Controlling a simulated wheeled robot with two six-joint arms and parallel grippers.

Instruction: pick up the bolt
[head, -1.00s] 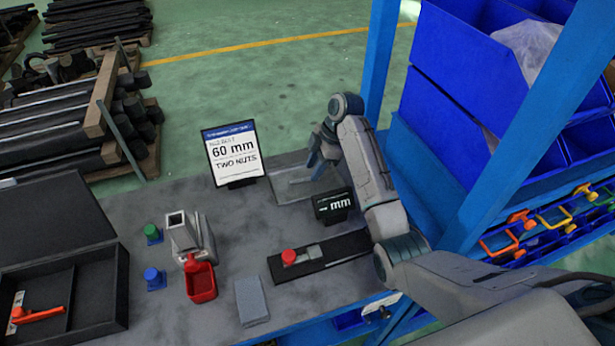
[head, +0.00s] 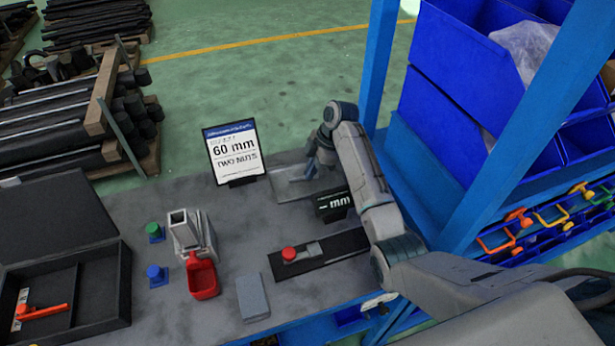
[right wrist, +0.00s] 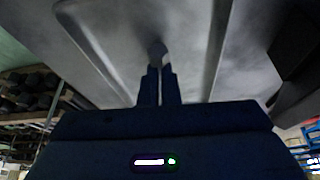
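My right gripper (head: 312,174) points down over the shallow grey tray (head: 290,193) at the back of the bench. In the right wrist view its two fingers (right wrist: 160,72) are close together, with a narrow gap. A small grey piece, which looks like the bolt (right wrist: 157,50), shows at the fingertips, and the fingers appear shut on it. Most of the bolt is hidden by the fingers, and it cannot be made out in the head view. The tray floor (right wrist: 195,50) lies just beyond the fingertips. My left gripper is not in view.
A 60 mm sign (head: 233,152) stands left of the tray, and a small mm display (head: 334,204) in front of it. A black rail with a red knob (head: 289,254), a grey fixture with a red scoop (head: 202,278) and an open black case (head: 100,290) stand nearer. A blue rack is at right.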

